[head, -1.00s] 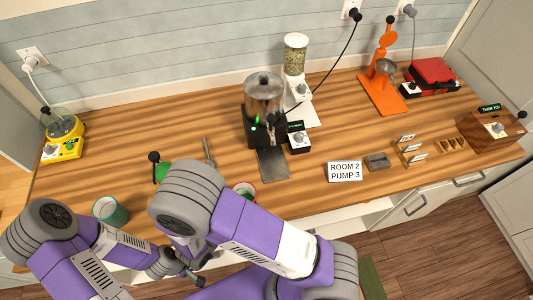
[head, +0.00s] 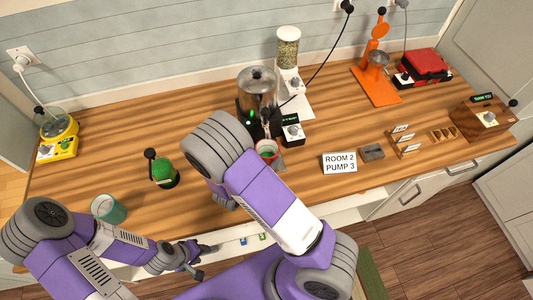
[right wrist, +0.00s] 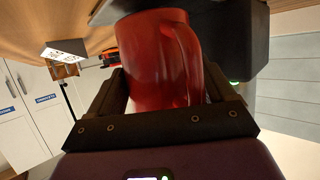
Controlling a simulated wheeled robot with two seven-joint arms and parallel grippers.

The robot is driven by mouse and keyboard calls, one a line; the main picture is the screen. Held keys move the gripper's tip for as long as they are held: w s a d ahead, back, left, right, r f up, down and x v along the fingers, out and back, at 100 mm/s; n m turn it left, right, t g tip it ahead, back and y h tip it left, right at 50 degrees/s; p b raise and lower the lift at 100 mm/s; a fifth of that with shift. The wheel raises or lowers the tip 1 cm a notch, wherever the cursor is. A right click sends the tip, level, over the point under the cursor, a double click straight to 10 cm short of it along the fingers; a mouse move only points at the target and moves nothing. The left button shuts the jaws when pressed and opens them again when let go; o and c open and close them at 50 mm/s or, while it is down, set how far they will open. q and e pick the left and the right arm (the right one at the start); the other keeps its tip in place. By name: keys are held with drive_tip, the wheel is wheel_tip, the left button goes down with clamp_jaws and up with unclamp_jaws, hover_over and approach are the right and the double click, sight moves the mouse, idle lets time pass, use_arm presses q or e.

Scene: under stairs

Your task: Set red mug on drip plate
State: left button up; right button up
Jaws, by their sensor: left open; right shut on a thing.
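The red mug (head: 268,157), with a green inside, shows in the head view over the back part of the grey drip plate (head: 279,165) of the coffee machine (head: 258,92). I cannot tell whether its base touches the plate. In the right wrist view the mug (right wrist: 160,60) fills the space between the fingers of my right gripper (right wrist: 168,88), which is shut on it. My right arm hides that gripper in the head view and covers part of the plate. My left gripper (head: 195,262) is open and empty near the counter's front edge.
A green-topped tool (head: 163,171) and a teal cup (head: 107,208) stand on the left. A white grinder (head: 290,75) is behind. The counter's left middle is clear.

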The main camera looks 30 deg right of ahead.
drive_tip(key=shift+w+d, duration=0.25)
drive_tip(key=shift+d, duration=0.25)
drive_tip(key=shift+w+d, duration=0.25)
drive_tip(key=shift+d, duration=0.2)
drive_tip(key=shift+a+f, duration=0.15)
drive_tip(key=shift+f, duration=0.1)
drive_tip(key=shift+f, duration=0.2)
drive_tip(key=o, duration=1.7)
drive_tip(key=shift+s, duration=0.1)
drive_tip(key=shift+r, duration=0.15)
drive_tip(key=shift+a+r, duration=0.15)
drive_tip(key=shift+a, duration=0.05)
drive_tip(key=v, duration=1.1)
drive_tip(key=shift+s+a+r, duration=0.1)
drive_tip(key=shift+s+a, duration=0.1)
